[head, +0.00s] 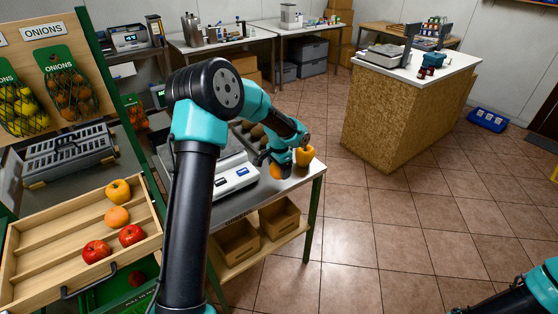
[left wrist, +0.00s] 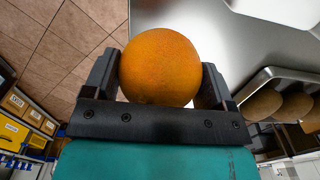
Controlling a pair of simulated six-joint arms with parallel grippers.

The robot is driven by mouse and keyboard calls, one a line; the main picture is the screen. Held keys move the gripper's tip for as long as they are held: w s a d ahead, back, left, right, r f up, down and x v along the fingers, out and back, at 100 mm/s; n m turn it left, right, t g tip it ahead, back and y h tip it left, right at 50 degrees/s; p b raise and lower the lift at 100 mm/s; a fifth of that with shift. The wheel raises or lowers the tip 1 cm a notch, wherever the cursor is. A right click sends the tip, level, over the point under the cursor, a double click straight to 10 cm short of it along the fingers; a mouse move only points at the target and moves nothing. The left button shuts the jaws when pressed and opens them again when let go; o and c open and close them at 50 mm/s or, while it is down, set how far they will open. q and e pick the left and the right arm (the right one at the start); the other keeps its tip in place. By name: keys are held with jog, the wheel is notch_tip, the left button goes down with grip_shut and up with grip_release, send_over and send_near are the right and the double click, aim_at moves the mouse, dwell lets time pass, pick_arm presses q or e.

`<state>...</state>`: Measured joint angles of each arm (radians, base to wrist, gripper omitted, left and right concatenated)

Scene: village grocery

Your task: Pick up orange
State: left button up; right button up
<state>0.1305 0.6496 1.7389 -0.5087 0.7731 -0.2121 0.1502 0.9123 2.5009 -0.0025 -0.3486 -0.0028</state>
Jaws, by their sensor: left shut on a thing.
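My left gripper (head: 277,168) is low over the right end of the steel table (head: 300,184), beside the white scale (head: 236,180). It is shut on an orange (head: 276,172), which shows only partly in the head view. In the left wrist view the orange (left wrist: 160,67) sits between the two fingers (left wrist: 160,85), with one finger on each side. I cannot tell whether the orange touches the table. Another orange (head: 116,217) lies in the wooden tray (head: 40,240) at the left. My right gripper is out of view; only part of my right arm shows at the lower right.
A wood-sided counter (head: 385,120) stands beyond, with open tiled floor between.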

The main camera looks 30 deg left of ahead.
pick_arm(q)
jog(key=s+d, duration=0.3)
jog(key=s, duration=0.2)
jog(key=shift+s+d+r, duration=0.3)
jog(key=shift+s+r, duration=0.05)
jog(key=shift+s, duration=0.05)
dwell(0.3)
